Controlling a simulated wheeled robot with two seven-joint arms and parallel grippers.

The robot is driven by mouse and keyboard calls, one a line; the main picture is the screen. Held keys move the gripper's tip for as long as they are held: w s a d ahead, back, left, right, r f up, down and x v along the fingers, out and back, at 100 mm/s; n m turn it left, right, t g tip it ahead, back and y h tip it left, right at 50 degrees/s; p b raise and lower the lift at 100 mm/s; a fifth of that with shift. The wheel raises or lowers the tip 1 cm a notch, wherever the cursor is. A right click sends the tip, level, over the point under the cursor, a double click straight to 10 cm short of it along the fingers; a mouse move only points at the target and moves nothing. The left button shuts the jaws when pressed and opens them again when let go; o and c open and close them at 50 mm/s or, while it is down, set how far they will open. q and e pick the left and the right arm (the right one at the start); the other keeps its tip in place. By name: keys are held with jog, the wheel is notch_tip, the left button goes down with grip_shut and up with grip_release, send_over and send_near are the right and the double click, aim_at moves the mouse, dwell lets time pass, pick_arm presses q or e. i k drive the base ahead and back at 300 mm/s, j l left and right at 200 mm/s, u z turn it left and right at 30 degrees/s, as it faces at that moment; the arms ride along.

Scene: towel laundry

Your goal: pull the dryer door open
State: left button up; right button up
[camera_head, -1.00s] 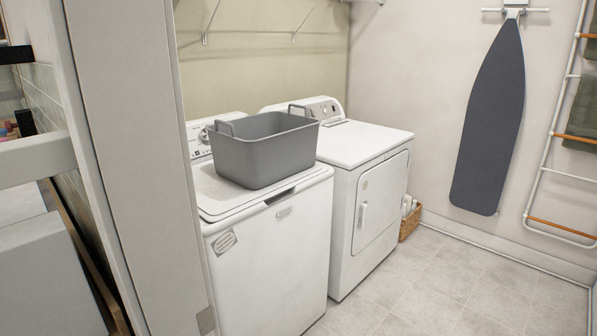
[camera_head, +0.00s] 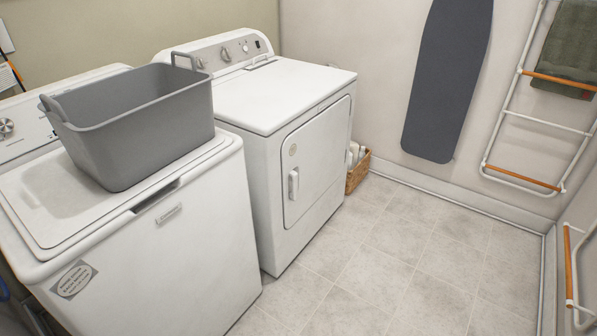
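The white dryer (camera_head: 263,212) stands in the middle of the head view, to the right of the washer. Its front door (camera_head: 318,158) is shut and flush with the front panel. A white vertical handle (camera_head: 293,184) sits at the door's left edge, below a small round sticker. Neither of my grippers shows in the head view, so I cannot see what they hold or how far they are from the handle.
A grey basket (camera_head: 140,130) stands on the white top-loading washer (camera_head: 190,245). A wicker basket with bottles (camera_head: 357,173) is beyond the dryer. An ironing board (camera_head: 447,85) and a towel ladder (camera_head: 532,115) are at the far wall. The tiled floor (camera_head: 400,260) before the dryer is clear.

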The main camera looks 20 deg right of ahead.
aim_at(312, 155)
jog(key=i+l, duration=0.55)
jog(key=l, duration=0.15)
jog(key=i+l+u, duration=0.15)
jog(key=i+l, duration=0.55)
jog(key=l, duration=0.3)
jog(key=i+l, duration=0.1)
jog(key=l, duration=0.3)
jog(key=i+l, duration=0.1)
jog(key=l, duration=0.3)
jog(key=i+l, duration=0.1)
jog(key=l, duration=0.3)
jog(key=i+l, duration=0.15)
jog(key=l, duration=0.85)
jog(key=i+u, duration=0.05)
